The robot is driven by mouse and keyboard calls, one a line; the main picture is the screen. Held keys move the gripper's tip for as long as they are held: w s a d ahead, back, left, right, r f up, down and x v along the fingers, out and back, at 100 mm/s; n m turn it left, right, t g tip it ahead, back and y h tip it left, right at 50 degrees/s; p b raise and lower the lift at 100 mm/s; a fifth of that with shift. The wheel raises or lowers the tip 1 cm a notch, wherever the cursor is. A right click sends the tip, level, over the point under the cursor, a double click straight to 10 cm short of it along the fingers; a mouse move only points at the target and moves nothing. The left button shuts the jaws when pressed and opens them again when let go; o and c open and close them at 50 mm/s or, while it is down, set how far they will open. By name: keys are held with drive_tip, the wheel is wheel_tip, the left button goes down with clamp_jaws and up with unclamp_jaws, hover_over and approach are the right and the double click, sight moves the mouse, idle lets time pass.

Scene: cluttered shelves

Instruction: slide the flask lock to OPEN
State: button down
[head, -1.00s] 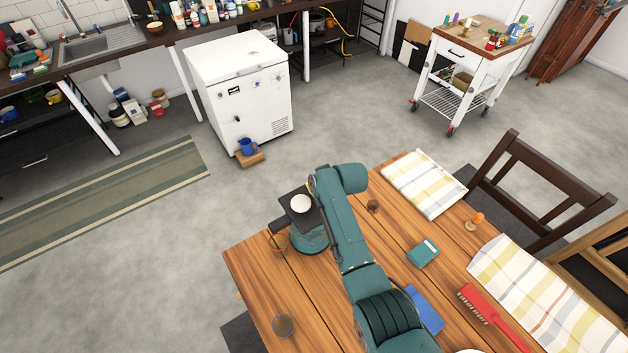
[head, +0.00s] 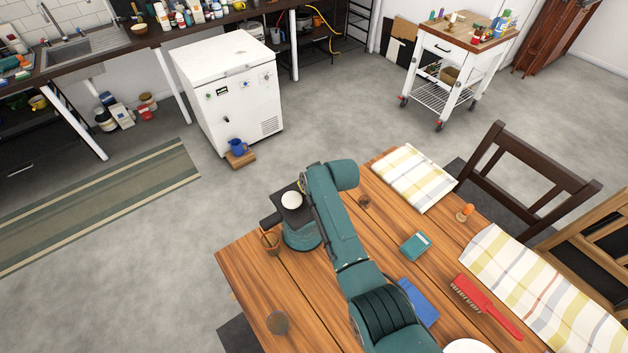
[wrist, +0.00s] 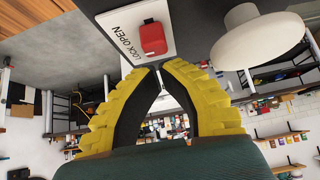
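The flask top shows close up in the wrist view, with a large white round knob (wrist: 258,38) at the right. Beside the knob is a white plate (wrist: 140,18) printed LOCK OPEN. A red slider (wrist: 152,40) sits on this plate, next to the words; I cannot tell which word it is set to. My gripper (wrist: 157,69) has yellow fingers with black pads, their tips together just below the slider, nothing held. I cannot tell whether they touch it. In the head view a white round top (head: 291,200) shows on a dark piece beside my arm; the fingertips are not clear there.
A chair (head: 525,185) stands at the right. Open floor lies to the left.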

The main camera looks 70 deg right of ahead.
drive_tip(key=shift+w+d+f+b, duration=0.25)
drive_tip(key=shift+w+d+b, duration=0.2)
drive_tip(key=shift+w+b, duration=0.2)
drive_tip(key=shift+r+p, duration=0.6)
drive_tip(key=shift+r, duration=0.3)
drive_tip(key=p+v, duration=0.1)
drive_tip(key=v, duration=0.8)
drive_tip(key=shift+s+a, duration=0.1)
drive_tip(key=shift+s, duration=0.05)
drive_tip(key=shift+f, duration=0.1)
